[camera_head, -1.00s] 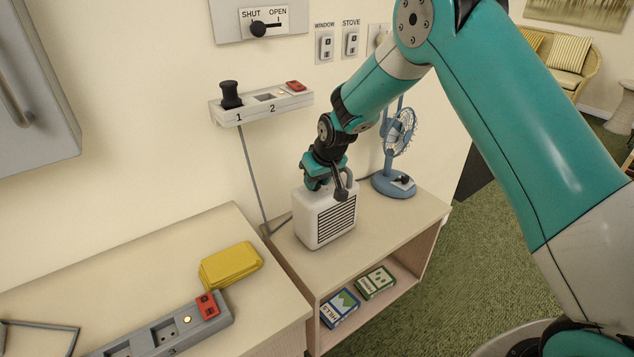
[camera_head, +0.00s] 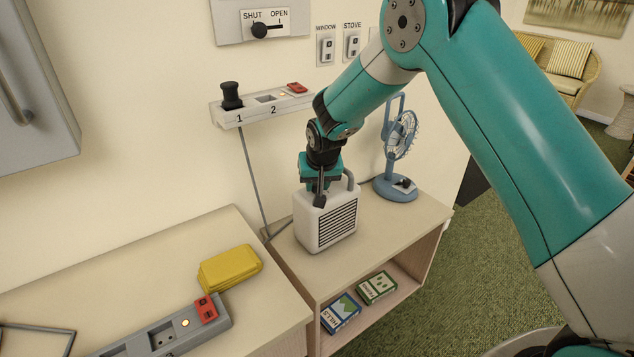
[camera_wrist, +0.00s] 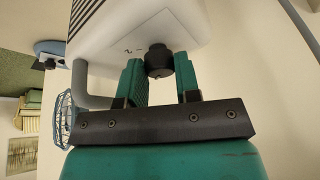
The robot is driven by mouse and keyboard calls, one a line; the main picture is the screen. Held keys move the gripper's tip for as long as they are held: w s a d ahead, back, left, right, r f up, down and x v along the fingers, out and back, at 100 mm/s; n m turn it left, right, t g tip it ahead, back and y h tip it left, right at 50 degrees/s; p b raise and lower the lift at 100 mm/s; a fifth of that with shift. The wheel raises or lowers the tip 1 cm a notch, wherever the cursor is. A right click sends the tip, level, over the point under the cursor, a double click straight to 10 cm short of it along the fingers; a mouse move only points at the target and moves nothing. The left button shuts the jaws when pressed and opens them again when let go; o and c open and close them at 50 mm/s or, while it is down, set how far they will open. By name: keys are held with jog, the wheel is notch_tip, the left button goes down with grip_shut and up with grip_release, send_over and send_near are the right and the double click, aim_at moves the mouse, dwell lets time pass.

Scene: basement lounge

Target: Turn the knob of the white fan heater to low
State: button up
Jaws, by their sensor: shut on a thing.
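The white fan heater (camera_head: 309,224) stands upright on the light wooden shelf unit, with a dark grille on its front and a grey handle (camera_head: 351,180). My gripper (camera_head: 320,198) points down onto its top. In the wrist view, the heater's black round knob (camera_wrist: 159,61) sits between the two teal fingers of my gripper (camera_wrist: 160,73), which is shut on it. Small dark marks (camera_wrist: 132,50) are printed on the white face beside the knob; I cannot read them. The knob's pointer and setting cannot be made out. In the head view my gripper hides the knob.
A blue desk fan (camera_head: 396,188) stands right of the heater, close to my arm. A wall ledge with sockets (camera_head: 262,112) is behind. A yellow cloth (camera_head: 230,267) and a grey power strip (camera_head: 150,335) lie on the left counter. The shelf unit's front top (camera_head: 390,240) is clear.

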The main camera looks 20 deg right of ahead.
jog(key=o, duration=0.9)
jog(key=b+v, duration=0.2)
jog(key=v, duration=1.5)
jog(key=shift+s+a+r, duration=0.1)
jog(key=shift+r, duration=0.15)
jog(key=s+a+n+g+y, duration=0.1)
jog(key=s+n, duration=0.2)
jog(key=s, duration=0.7)
jog(key=s+a+n+g+y, duration=0.1)
jog(key=s+a+n+g, duration=0.1)
jog(key=s, duration=0.9)
jog(key=s+a+r+n+g+y, duration=0.1)
jog(key=s+n+y, duration=0.1)
jog(key=s, duration=0.9)
jog(key=shift+s+a+r+n+g, duration=0.1)
jog(key=shift+s+a+n+g, duration=0.15)
jog(key=shift+n, duration=0.65)
